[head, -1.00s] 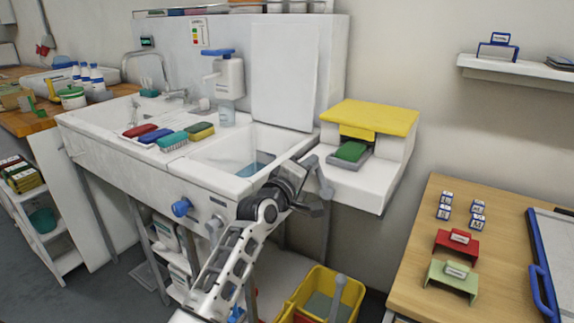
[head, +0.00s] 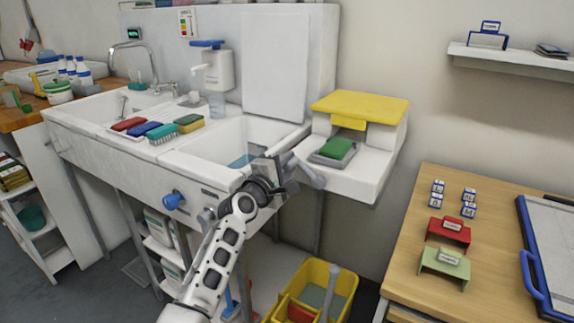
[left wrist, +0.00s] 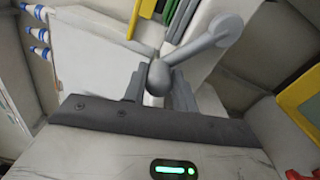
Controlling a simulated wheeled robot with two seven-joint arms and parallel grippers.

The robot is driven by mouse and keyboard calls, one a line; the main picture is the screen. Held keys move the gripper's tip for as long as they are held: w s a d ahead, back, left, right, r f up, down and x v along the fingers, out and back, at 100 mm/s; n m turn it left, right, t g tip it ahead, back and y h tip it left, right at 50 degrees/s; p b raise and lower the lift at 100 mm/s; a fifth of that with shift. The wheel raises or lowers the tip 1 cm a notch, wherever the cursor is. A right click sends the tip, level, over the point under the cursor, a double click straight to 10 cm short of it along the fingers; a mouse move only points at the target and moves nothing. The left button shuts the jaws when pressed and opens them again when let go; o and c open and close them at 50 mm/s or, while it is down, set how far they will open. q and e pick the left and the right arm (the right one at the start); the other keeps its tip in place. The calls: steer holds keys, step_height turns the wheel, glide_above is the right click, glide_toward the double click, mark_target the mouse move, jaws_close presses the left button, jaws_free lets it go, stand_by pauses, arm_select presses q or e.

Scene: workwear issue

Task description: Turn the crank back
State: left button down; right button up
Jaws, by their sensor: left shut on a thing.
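The grey crank (head: 309,173) is at the right end of the sink, in front of the white unit (head: 359,182) with the yellow top (head: 358,106). My left gripper (head: 281,169) is at the crank, its fingers partly hidden by its own wrist. In the left wrist view the crank's arm (left wrist: 209,38) slants from upper right down to a rounded grip (left wrist: 159,79). The left fingers (left wrist: 160,88) are shut around that grip. A green block (head: 337,147) lies on a grey tray (head: 319,158) at the unit's opening. My right gripper is out of view.
A yellow bucket (head: 345,281) stands below. A wooden table (head: 410,265) with small stands is at the right.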

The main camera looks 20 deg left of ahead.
arm_select(q)
steer(key=shift+d+r, duration=0.3)
steer(key=shift+d, duration=0.1)
steer(key=c, duration=1.2)
jaws_free()
steer(key=shift+o, duration=0.2)
steer(key=shift+w+f, duration=0.15)
steer(key=shift+a, duration=0.1)
steer(key=shift+s+a+f, duration=0.1)
steer(key=shift+s+a, duration=0.05)
steer(key=shift+s, duration=0.35)
steer(key=s+a, duration=0.2)
steer(key=s, duration=1.2)
steer(key=shift+s+p, duration=0.35)
steer(key=shift+p, duration=0.1)
